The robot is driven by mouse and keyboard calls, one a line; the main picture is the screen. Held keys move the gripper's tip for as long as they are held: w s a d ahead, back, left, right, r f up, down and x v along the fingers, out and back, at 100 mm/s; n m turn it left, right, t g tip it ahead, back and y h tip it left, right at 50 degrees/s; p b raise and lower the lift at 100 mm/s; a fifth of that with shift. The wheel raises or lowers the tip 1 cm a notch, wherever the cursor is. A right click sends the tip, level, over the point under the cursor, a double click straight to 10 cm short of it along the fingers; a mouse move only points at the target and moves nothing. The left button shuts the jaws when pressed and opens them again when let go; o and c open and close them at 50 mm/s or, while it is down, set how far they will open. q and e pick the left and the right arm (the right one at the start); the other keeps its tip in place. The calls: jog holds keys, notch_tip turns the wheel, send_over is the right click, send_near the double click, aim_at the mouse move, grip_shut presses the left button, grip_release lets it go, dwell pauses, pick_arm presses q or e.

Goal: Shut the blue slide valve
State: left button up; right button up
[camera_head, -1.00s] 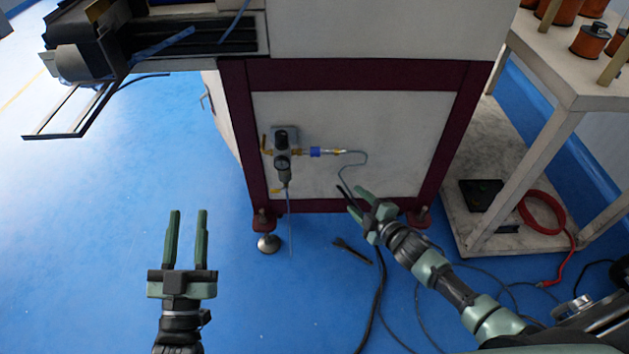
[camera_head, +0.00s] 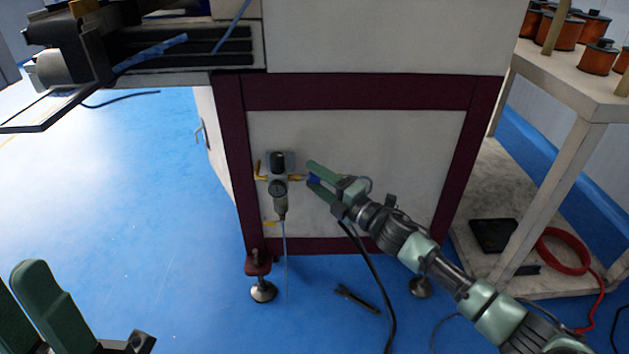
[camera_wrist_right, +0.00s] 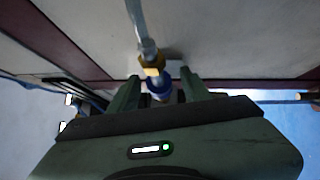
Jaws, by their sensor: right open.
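The blue slide valve (camera_head: 314,180) sits on the air line to the right of the regulator (camera_head: 279,185) on the machine's side panel. My right gripper (camera_head: 313,177) is open, with its two green fingers around the valve, one above and one below in the head view. In the right wrist view the blue valve (camera_wrist_right: 158,88) lies between the finger tips, with a brass fitting and grey hose in front of it. I cannot tell whether the fingers touch it. My left gripper (camera_head: 32,310) is at the lower left, only partly in view, with two green fingers apart and nothing seen between them.
The white panel with its dark red frame (camera_head: 360,93) stands close behind the valve. A black cable (camera_head: 375,285) hangs below my right wrist. A wrench-like tool (camera_head: 357,299) lies on the blue floor. A table with copper coils (camera_head: 598,57) stands at the right.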

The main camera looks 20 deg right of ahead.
jog(key=shift+w+a, duration=0.15)
jog(key=shift+w, duration=0.2)
grip_shut()
dwell(1.2)
